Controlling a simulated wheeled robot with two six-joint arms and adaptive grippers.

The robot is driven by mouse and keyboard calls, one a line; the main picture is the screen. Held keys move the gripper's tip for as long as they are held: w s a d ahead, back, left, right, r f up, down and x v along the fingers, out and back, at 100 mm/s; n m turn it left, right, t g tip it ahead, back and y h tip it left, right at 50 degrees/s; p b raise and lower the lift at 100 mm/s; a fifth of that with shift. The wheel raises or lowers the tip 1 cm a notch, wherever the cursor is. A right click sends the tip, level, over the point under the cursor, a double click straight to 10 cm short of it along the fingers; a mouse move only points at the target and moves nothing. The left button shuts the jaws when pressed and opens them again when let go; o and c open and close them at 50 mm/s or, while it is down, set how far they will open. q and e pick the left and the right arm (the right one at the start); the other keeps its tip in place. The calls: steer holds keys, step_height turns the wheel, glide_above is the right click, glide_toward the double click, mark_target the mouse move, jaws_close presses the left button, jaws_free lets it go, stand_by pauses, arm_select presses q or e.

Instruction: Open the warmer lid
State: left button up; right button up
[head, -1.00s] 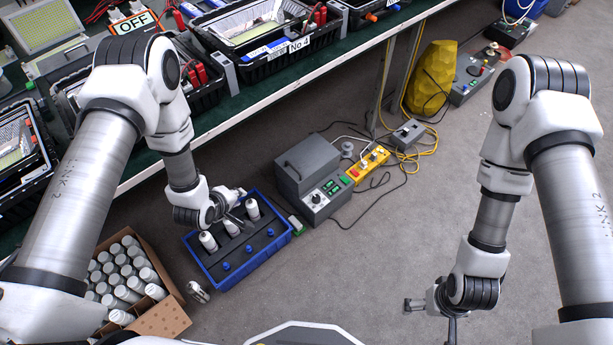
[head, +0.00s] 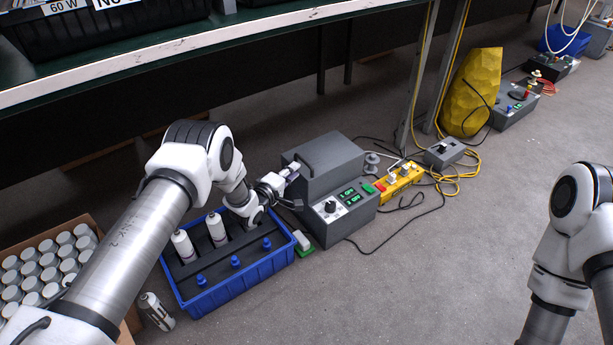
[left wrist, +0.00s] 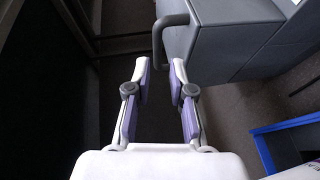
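The warmer is a grey box (head: 345,213) with green displays and a knob on its front. Its grey lid (head: 330,158) is closed on top. My left gripper (head: 291,172) is at the lid's left side in the head view. In the left wrist view the left gripper (left wrist: 160,64) is open, with its purple-padded fingers apart. The dark lid handle (left wrist: 158,45) shows there, its lower end between the fingertips; I cannot tell whether they touch it. The grey warmer body is at the upper right of that view. My right gripper is out of view.
A blue crate (head: 232,291) with white bottles stands close to the warmer's left, under my left arm. A yellow control box (head: 399,181) and cables lie to the right. A fallen can (head: 156,311) lies before the crate. The floor at front right is clear.

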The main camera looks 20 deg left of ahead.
mark_target(304, 160)
arm_select(q)
steer(key=b+x, duration=0.3)
steer(key=x, duration=0.3)
steer(key=shift+w+f+b, duration=0.1)
steer(key=shift+f+b, duration=0.05)
steer(key=shift+b, duration=0.25)
steer(key=shift+w+d, duration=0.1)
steer(key=shift+w, duration=0.4)
jaws_close()
steer(key=shift+r, duration=0.25)
